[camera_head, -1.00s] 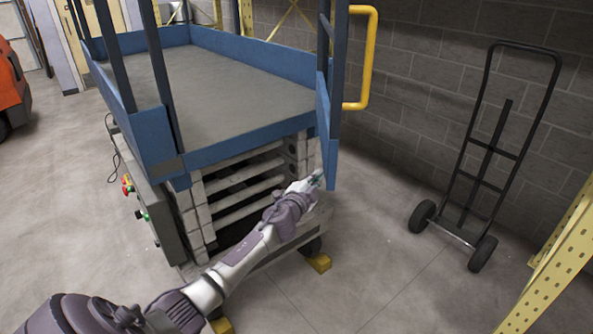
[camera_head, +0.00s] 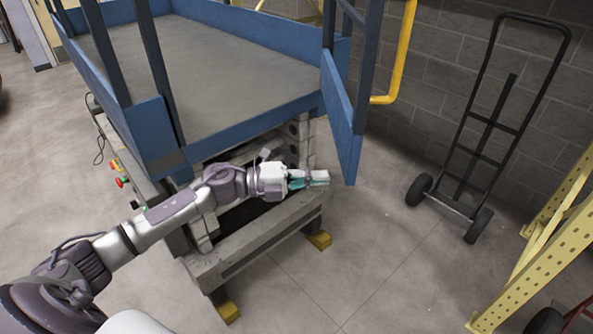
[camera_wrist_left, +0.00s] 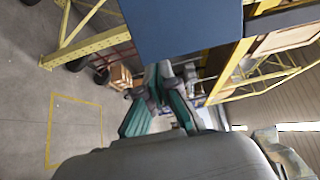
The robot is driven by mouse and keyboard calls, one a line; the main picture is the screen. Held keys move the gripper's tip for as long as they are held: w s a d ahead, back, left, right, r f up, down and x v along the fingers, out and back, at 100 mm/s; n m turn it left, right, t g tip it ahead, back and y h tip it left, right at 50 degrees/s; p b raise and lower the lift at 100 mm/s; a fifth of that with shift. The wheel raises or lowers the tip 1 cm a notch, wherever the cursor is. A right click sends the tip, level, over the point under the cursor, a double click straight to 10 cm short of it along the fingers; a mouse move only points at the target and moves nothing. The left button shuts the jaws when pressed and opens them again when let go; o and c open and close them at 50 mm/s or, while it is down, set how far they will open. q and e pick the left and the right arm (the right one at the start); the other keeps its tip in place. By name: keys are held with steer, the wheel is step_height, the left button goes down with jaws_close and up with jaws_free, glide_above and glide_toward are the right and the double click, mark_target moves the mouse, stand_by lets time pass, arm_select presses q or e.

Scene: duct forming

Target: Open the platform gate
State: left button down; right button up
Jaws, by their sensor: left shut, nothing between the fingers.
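The platform gate is a blue kick panel with dark blue posts (camera_head: 342,122). It hangs at the right front corner of the platform (camera_head: 215,75) and stands swung outward from the open front edge. My left gripper (camera_head: 322,177) is shut and empty, near the lower part of the gate on its platform side. Whether it touches the gate cannot be told. In the left wrist view the shut fingers (camera_wrist_left: 165,72) are just below the blue panel (camera_wrist_left: 185,25). My right gripper is not in view.
A black hand truck (camera_head: 490,130) stands against the grey block wall at the right. A yellow rail (camera_head: 398,60) rises behind the gate. A yellow rack upright (camera_head: 535,255) is at the right edge. The floor between gate and hand truck is clear.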

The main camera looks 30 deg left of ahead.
mark_target(346, 176)
arm_select(q)
steer(key=p+x, duration=0.1)
steer(key=x, duration=0.3)
steer(key=shift+w+d+r+p, duration=0.25)
steer(key=shift+d+p, duration=0.1)
steer(key=shift+w+d+f, duration=0.2)
steer(key=shift+w+d, duration=0.25)
steer(key=shift+d, duration=0.15)
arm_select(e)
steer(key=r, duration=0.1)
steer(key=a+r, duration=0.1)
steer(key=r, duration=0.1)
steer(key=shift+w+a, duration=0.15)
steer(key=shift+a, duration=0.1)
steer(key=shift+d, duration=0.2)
